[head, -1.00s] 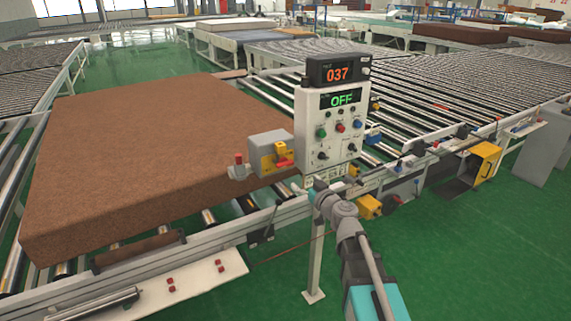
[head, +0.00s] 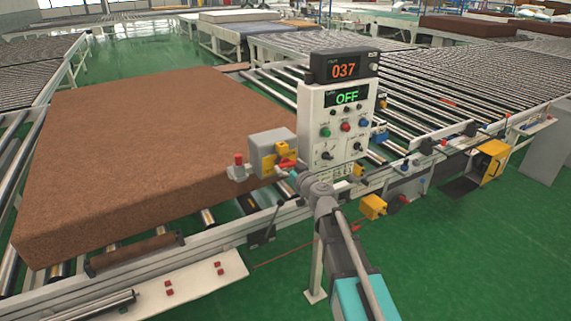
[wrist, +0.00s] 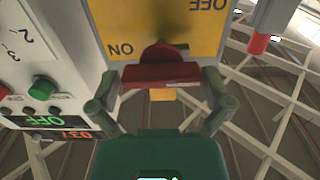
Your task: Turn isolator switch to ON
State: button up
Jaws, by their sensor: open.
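The isolator switch is a grey box (head: 265,150) with a yellow plate (wrist: 185,22) and a red handle (wrist: 160,74). It stands beside the control panel, at the mattress edge in the head view. In the wrist view, turned upside down, the plate carries ON at left and OFF at upper right. The red handle lies crosswise there. My gripper (wrist: 162,80) is open, with one finger at each end of the handle; I cannot tell whether they touch it. In the head view my gripper (head: 291,171) is small and overlaps the handle.
The control panel (head: 312,110) stands just right of the switch. Its display (head: 347,97) reads OFF and the red counter (head: 343,70) reads 037. A red-topped post (head: 238,162) is left of the switch. A brown mattress (head: 140,150) lies on rollers behind. Green floor is free at lower right.

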jog(key=shift+w, duration=0.2)
jog(key=shift+s+a, duration=0.1)
jog(key=c, duration=0.8)
